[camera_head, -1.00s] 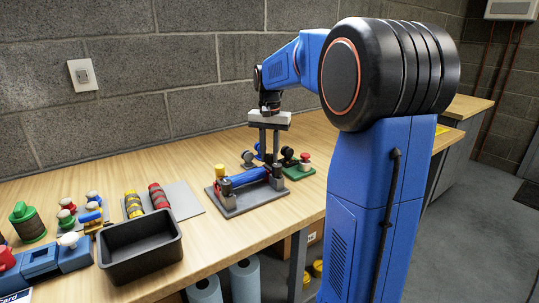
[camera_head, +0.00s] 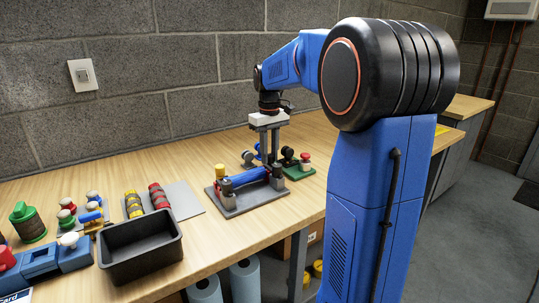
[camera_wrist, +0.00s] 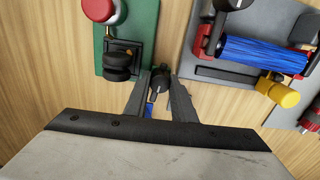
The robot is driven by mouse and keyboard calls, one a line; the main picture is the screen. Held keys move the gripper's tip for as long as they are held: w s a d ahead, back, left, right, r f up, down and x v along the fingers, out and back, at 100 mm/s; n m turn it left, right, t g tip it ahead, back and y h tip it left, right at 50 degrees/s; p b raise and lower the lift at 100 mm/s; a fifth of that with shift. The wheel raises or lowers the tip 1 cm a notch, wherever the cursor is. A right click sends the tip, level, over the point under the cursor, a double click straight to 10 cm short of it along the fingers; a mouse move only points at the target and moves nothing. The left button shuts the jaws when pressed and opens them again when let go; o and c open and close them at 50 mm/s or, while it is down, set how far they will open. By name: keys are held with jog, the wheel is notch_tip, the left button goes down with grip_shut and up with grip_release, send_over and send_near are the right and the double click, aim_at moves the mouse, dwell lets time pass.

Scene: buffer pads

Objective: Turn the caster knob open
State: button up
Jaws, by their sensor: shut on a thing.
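My gripper (camera_head: 270,156) points straight down at the back of the bench, between the grey roller stand and the green plate. In the wrist view its two fingers (camera_wrist: 161,82) are shut on a small dark knob (camera_wrist: 157,84), which looks like the caster knob. A bit of blue (camera_wrist: 147,110) shows below the knob, between the fingers. The rest of what the knob sits on is hidden by my fingers and palm. How far the knob is turned cannot be told.
Close by is the green plate (camera_wrist: 103,43) with a red knob (camera_wrist: 101,9) and black wheels (camera_wrist: 119,64). The grey stand (camera_head: 248,203) holds a blue roller (camera_head: 245,178) and yellow cap (camera_head: 220,170). A black bin (camera_head: 140,246) stands at the left front.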

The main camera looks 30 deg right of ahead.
aim_at(270, 155)
jog(key=shift+n, duration=0.7)
jog(key=o, duration=1.1)
jog(key=shift+c, duration=0.2)
notch_tip(270, 155, up, 17)
jog(key=shift+r, duration=0.2)
